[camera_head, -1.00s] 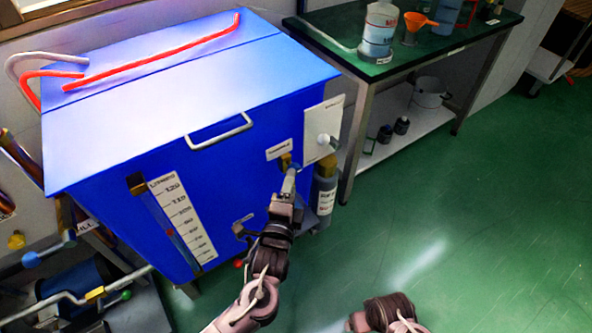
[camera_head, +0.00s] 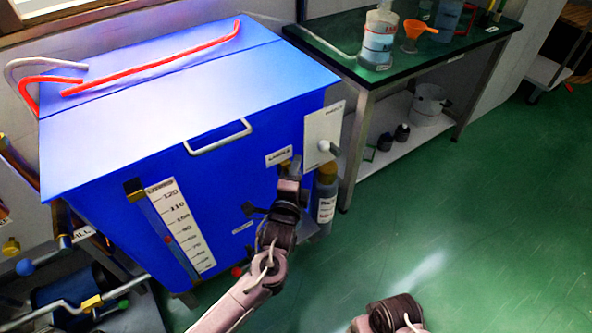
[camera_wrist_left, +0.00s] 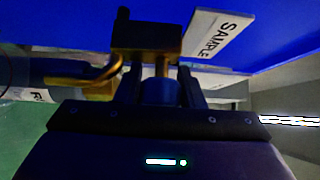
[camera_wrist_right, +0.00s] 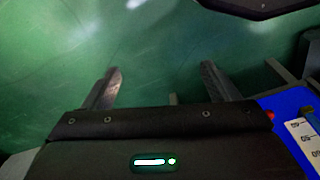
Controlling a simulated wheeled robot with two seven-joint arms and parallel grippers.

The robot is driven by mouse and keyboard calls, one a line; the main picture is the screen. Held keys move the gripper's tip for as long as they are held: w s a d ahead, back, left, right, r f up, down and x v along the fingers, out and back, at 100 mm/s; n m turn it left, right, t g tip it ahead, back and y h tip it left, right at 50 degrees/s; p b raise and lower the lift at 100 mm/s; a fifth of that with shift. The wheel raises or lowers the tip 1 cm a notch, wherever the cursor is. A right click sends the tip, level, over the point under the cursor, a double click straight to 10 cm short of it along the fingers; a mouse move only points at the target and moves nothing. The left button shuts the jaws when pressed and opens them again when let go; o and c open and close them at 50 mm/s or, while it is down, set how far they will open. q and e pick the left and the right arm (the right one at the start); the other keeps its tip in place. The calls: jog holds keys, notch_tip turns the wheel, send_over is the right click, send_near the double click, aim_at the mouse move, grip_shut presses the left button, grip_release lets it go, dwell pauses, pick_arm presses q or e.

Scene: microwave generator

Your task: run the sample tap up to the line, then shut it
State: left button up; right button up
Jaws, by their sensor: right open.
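The sample tap shows in the left wrist view as a dark brass body (camera_wrist_left: 145,40) with a bent brass spout (camera_wrist_left: 92,77), beside a SAMPLE label (camera_wrist_left: 215,38). My left gripper (camera_head: 290,168) is at the tap on the blue tank's front. Its fingers stand on both sides of the tap's blue knob (camera_wrist_left: 158,92) and appear closed on it. A bottle (camera_head: 326,192) with a white label stands below and right of the tap. Its liquid level and line cannot be made out. My right gripper (camera_wrist_right: 160,85) is open and empty above the green floor.
The blue tank (camera_head: 215,165) carries a level scale (camera_head: 182,225) and a lid handle (camera_head: 218,137). A green-topped bench (camera_head: 420,50) stands behind. The floor at right is clear.

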pick_arm(q)
jog(key=c, duration=0.5)
jog(key=shift+f, duration=0.1)
jog(key=shift+c, duration=0.2)
pick_arm(e)
jog(key=shift+f, duration=0.1)
pick_arm(q)
jog(key=shift+n+t+b, duration=0.6)
jog(key=shift+n+b, duration=0.1)
jog(key=shift+b, duration=0.6)
jog(key=shift+r+n+t, duration=0.25)
jog(key=shift+n+t, duration=0.15)
pick_arm(e)
jog(key=shift+t, duration=0.3)
jog(key=r, duration=0.2)
jog(key=a+r, duration=0.1)
jog(key=r, duration=0.2)
jog(key=shift+s+a, duration=0.1)
jog(key=shift+s, duration=0.05)
pick_arm(q)
jog(key=o, duration=1)
jog(key=shift+s, duration=0.1)
